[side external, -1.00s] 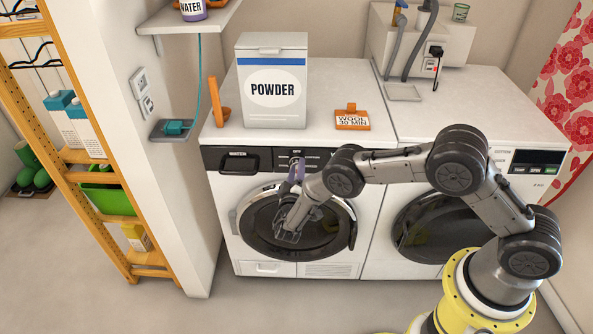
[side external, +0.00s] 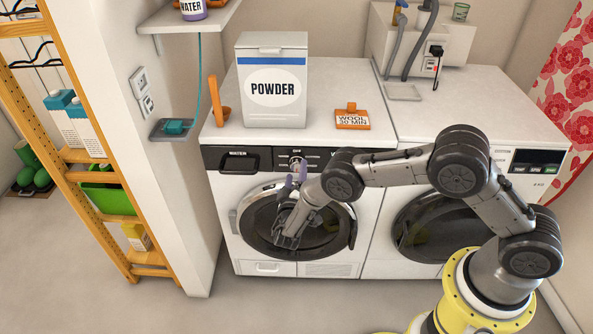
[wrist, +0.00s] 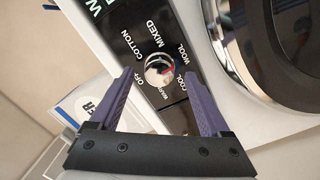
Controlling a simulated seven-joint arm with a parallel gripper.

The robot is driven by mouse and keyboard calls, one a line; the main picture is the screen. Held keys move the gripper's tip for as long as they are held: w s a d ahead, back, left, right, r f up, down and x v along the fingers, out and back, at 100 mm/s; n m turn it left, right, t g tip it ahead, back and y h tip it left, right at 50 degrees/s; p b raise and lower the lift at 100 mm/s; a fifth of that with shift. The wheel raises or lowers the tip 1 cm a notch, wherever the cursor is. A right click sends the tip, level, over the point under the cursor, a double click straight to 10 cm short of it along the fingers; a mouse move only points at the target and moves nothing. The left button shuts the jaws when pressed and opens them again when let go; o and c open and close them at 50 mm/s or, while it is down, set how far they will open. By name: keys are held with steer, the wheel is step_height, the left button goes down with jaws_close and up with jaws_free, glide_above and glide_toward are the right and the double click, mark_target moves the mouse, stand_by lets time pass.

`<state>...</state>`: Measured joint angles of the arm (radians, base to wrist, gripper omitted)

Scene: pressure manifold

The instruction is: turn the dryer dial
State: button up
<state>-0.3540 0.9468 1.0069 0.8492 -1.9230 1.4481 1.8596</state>
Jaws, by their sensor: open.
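The dial (wrist: 158,70) is a round silvery knob with a red mark on the dark panel of the left machine. In the wrist view the labels OFF, COTTON, MIXED, WOOL, COOL and WARM ring it. The red mark lies on the side nearer COOL; its exact setting is hard to tell. The dial also shows in the side view (side external: 297,163). My gripper (wrist: 156,74) is open and empty, its two purple fingers spread either side of the dial in the wrist view. In the side view my gripper (side external: 293,178) sits just below and in front of the dial, apparently apart from it.
The left machine's round door (side external: 262,222) lies behind my wrist. A POWDER box (side external: 273,85) and an orange-edged WOOL 30 MIN sign (side external: 351,118) stand on top. A second machine (side external: 520,205) is at the right. A wooden shelf (side external: 95,190) stands at the left.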

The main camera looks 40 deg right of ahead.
steer(key=v, duration=1.1)
steer(key=shift+s+a, duration=0.3)
